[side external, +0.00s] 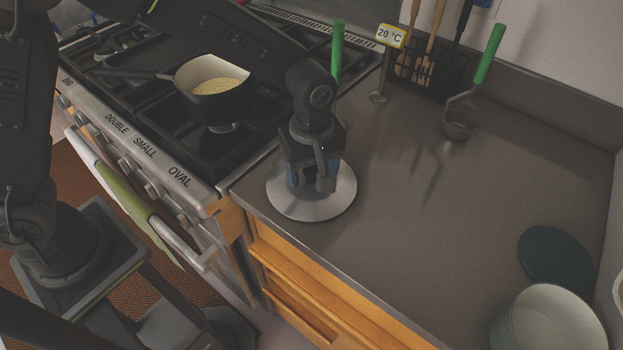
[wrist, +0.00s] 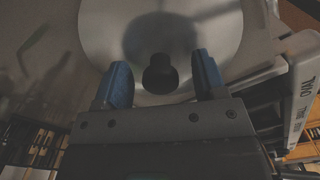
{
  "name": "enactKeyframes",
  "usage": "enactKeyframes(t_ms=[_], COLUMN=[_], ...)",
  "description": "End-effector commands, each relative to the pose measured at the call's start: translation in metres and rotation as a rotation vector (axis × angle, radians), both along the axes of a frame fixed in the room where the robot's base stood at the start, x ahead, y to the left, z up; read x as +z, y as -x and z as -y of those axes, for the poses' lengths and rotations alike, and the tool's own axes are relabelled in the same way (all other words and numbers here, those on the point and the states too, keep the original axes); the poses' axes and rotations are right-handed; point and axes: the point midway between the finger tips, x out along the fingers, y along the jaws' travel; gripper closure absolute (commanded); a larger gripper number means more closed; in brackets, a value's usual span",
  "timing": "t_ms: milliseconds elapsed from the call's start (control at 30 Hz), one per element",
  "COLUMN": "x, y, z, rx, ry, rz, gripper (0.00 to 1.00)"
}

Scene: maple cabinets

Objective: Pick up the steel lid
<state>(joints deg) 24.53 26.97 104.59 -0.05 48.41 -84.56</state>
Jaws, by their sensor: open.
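The steel lid (side external: 285,204) is a round, shiny disc lying on the grey counter beside the stove. It also fills the top of the wrist view (wrist: 105,30), with its dark knob (wrist: 160,74) in the middle. My gripper (side external: 312,186) is right over the lid and points down at it. In the wrist view my gripper (wrist: 162,82) is open, with one blue-padded finger on each side of the knob. The knob shows between the fingertips, and no contact is visible. In the side view my gripper hides the knob.
A saucepan (side external: 208,102) with yellowish contents stands on the stove (side external: 185,165) to the left. A green-handled ladle (side external: 460,118) and a utensil rack (side external: 428,75) are at the back. A pale pot (side external: 545,318) and dark teal disc (side external: 553,254) are at right. The middle counter is clear.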

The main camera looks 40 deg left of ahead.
Motion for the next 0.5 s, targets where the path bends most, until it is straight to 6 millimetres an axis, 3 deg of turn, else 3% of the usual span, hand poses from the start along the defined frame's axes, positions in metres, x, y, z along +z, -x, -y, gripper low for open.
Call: enactKeyframes(t_ms=[333,500], x=[-0.0082,-0.0080], y=[0.0001,0.0002], z=[-0.0002,-0.0001], rx=[0.000,0.000], ry=[0.001,0.001], rz=[0.000,0.000], gripper=[0.36,0.53])
